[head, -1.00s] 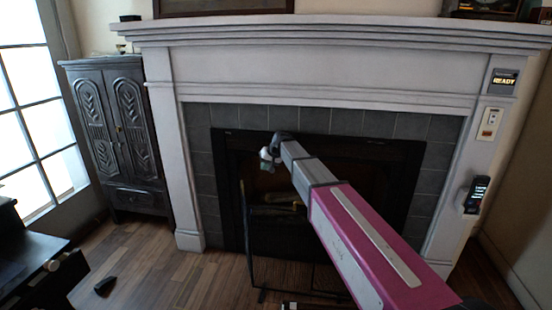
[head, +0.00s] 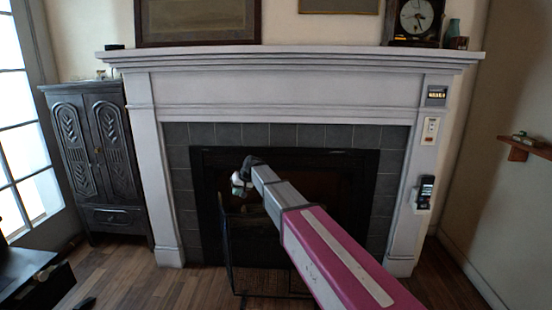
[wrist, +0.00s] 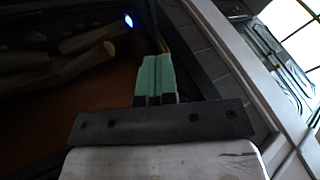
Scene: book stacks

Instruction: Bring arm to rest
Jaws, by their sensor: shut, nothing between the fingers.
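My arm, magenta and grey, reaches forward from the lower right of the head view towards the fireplace. My gripper (head: 238,187) is at its far end, in front of the dark firebox opening. In the wrist view, the two green fingers of my gripper (wrist: 156,68) lie side by side and are shut, with nothing seen between them. Logs (wrist: 65,60) lie in the dark firebox beyond the fingers.
A white fireplace surround (head: 280,90) spans the middle. A black fire screen (head: 270,245) stands before the firebox. A dark cabinet (head: 100,160) is at the left, and a small wall shelf (head: 527,146) at the right. Wood floor (head: 455,270) is clear at lower right.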

